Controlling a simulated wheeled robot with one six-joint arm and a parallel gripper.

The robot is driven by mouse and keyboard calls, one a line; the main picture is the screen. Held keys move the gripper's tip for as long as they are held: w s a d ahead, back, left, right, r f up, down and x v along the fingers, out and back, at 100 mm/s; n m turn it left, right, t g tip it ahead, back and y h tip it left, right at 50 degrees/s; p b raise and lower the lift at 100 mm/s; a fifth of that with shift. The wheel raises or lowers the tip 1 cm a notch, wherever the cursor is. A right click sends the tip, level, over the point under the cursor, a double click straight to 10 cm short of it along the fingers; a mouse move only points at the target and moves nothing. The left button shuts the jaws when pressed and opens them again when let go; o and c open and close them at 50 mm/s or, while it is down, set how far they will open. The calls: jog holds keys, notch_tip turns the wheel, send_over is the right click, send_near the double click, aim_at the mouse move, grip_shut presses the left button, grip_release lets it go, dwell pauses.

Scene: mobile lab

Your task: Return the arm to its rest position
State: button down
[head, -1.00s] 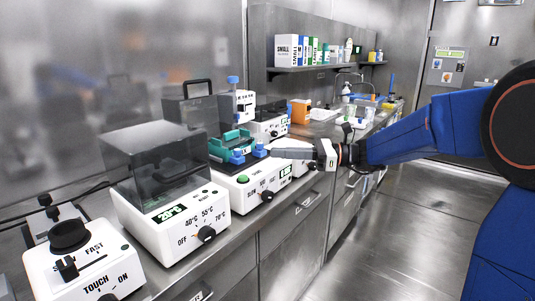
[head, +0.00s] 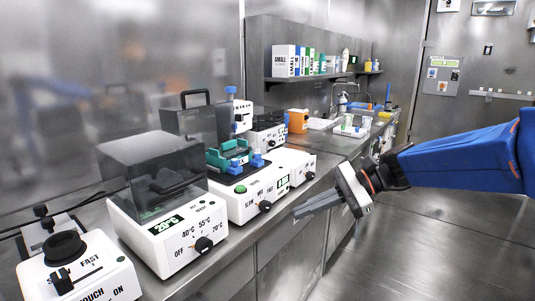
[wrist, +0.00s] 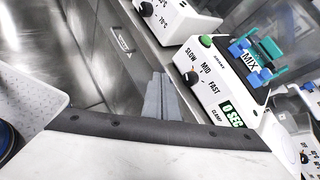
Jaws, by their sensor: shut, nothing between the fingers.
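My gripper (head: 318,203) is at the end of the blue arm, out in front of the bench edge in the head view. Its grey fingers are together and point left, with nothing between them. In the wrist view the shut fingers (wrist: 161,97) show in the middle, beside the white mixer (wrist: 222,95) with its SLOW, MID and FAST dial. The same mixer stands on the bench in the head view, with a teal and blue holder on top. The gripper is apart from it.
A white heater (head: 165,235) with a dark clear lid and a white FAST/TOUCH device (head: 75,272) stand at the left of the steel bench. A shelf (head: 310,78) with boxes hangs behind. The floor (head: 430,250) to the right is clear.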

jog(key=s+d+f+n+t+h, duration=0.2)
jog(key=s+d+f+n+h, duration=0.4)
jog(key=s+d, duration=0.3)
jog(key=s+d+f+n+t+h, duration=0.2)
jog(key=s+d+f+n+h, duration=0.4)
jog(key=s+d, duration=0.4)
jog(key=shift+d+n+t, duration=0.15)
jog(key=shift+n+t, duration=0.15)
jog(key=shift+n, duration=0.3)
